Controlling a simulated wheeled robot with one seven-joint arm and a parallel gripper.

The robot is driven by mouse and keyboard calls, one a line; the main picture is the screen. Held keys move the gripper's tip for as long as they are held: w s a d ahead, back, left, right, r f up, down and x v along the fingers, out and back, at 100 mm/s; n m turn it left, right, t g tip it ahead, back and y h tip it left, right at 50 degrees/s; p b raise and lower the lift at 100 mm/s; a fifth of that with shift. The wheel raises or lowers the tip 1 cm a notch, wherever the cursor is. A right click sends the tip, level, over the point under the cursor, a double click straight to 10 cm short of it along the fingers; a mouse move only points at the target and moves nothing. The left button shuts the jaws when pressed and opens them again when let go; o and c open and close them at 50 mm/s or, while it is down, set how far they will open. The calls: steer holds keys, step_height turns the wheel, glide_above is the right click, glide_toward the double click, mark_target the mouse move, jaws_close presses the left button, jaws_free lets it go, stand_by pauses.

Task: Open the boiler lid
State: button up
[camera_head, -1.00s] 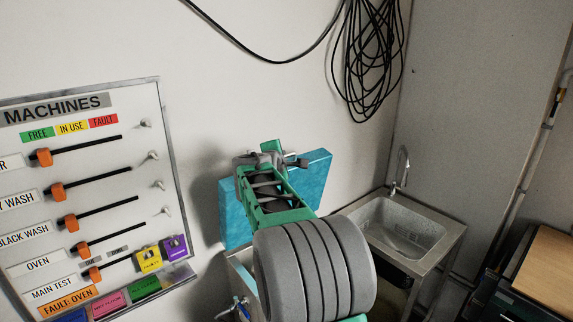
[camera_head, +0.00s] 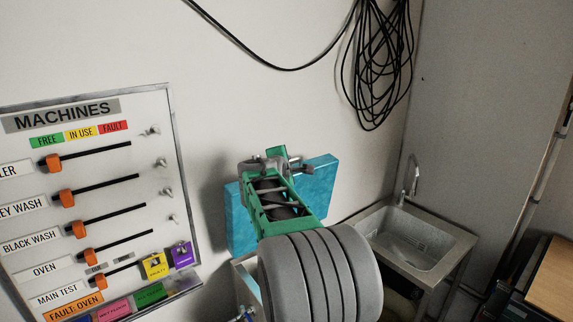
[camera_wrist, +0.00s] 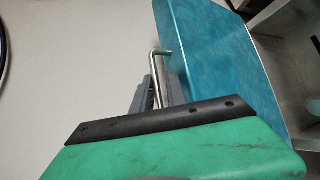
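The boiler lid appears to be the blue panel (camera_head: 318,190), raised and tilted up near the wall, partly hidden behind my arm. In the wrist view the blue panel (camera_wrist: 225,60) fills the upper right, with a bent metal handle (camera_wrist: 155,70) at its left edge. My gripper (camera_head: 272,160) is in front of the panel at its upper part. In the wrist view the grey fingers of my gripper (camera_wrist: 160,95) lie close on both sides of the handle rod and appear shut on it. The fingertips' exact contact is partly hidden by the green gripper body.
A metal sink (camera_head: 415,240) with a tap stands to the right of the panel. A machine status board (camera_head: 100,200) hangs on the wall at left. Black cables (camera_head: 380,70) hang above. A wood-topped unit (camera_head: 550,285) is at the lower right.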

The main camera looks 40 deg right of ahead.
steer(key=b+v, duration=0.2)
steer(key=v, duration=0.5)
steer(key=shift+a, duration=0.2)
steer(key=shift+r, duration=0.1)
steer(key=s+a+f+m+g+y, duration=0.35)
steer(key=a+f+m, duration=0.3)
steer(key=f, duration=0.35)
steer(key=s+a+f+m+g+y, duration=0.25)
steer(key=s+a+f+m, duration=0.25)
steer(key=f+m, duration=0.45)
steer(key=s+a+f+n+g+y, duration=0.15)
steer(key=s+a+f+y, duration=0.4)
steer(key=s+a, duration=0.7)
steer(key=s+a+r+n+t+h, duration=0.1)
steer(key=s+a+r+n+t, duration=0.1)
steer(key=a, duration=0.5)
steer(key=shift+r, duration=0.35)
